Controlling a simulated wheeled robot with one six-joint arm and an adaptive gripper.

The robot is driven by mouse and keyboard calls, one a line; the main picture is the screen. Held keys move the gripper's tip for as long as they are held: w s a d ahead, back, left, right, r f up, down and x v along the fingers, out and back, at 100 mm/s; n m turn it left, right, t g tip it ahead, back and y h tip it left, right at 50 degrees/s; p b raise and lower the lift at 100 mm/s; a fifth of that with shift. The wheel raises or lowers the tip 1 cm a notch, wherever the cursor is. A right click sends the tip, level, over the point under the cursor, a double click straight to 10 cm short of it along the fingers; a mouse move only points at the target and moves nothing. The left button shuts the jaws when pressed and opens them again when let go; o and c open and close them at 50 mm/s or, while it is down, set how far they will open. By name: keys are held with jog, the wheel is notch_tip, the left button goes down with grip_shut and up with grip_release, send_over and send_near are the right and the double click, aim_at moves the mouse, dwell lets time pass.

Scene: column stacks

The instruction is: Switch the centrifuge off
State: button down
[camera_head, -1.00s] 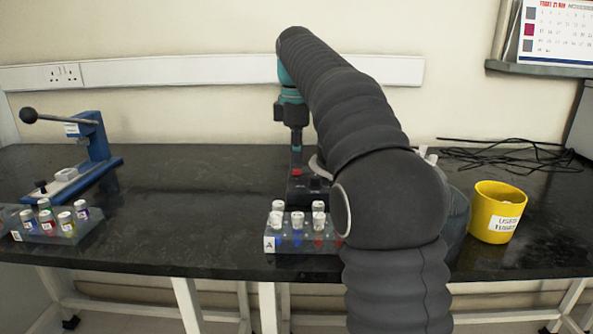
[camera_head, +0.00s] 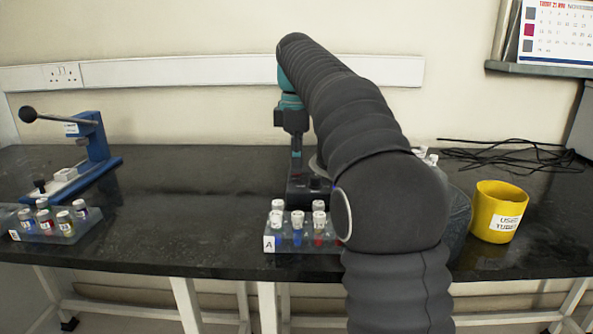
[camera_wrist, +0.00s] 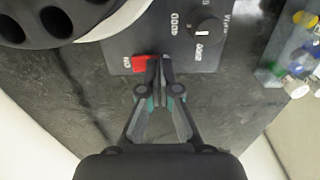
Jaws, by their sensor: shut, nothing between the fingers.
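The centrifuge's dark control panel (camera_head: 305,190) is at the middle of the bench, with most of the machine hidden behind my arm. In the wrist view the panel (camera_wrist: 185,45) carries a red switch (camera_wrist: 139,64) with a label beside it and a black knob (camera_wrist: 206,32). The grey and white centrifuge body with its dark holed rotor (camera_wrist: 60,20) shows at upper left. My gripper (camera_wrist: 159,64) is shut and empty, fingertips right beside the red switch and overlapping its edge in the picture; I cannot tell if they touch. In the head view my gripper (camera_head: 296,165) points down at the panel.
A rack of capped tubes marked A (camera_head: 290,245) stands just in front of the panel. A yellow tub (camera_head: 484,215) is at right, with black cables (camera_head: 520,155) behind. A blue lever press (camera_head: 98,150) and another tube rack (camera_head: 50,232) are at left. The bench between is clear.

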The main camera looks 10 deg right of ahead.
aim_at(297, 174)
jog(key=shift+f, duration=0.25)
notch_tip(297, 174, up, 3)
jog(key=p, duration=0.3)
jog(key=shift+r, duration=1.05)
jog(key=shift+s, duration=0.1)
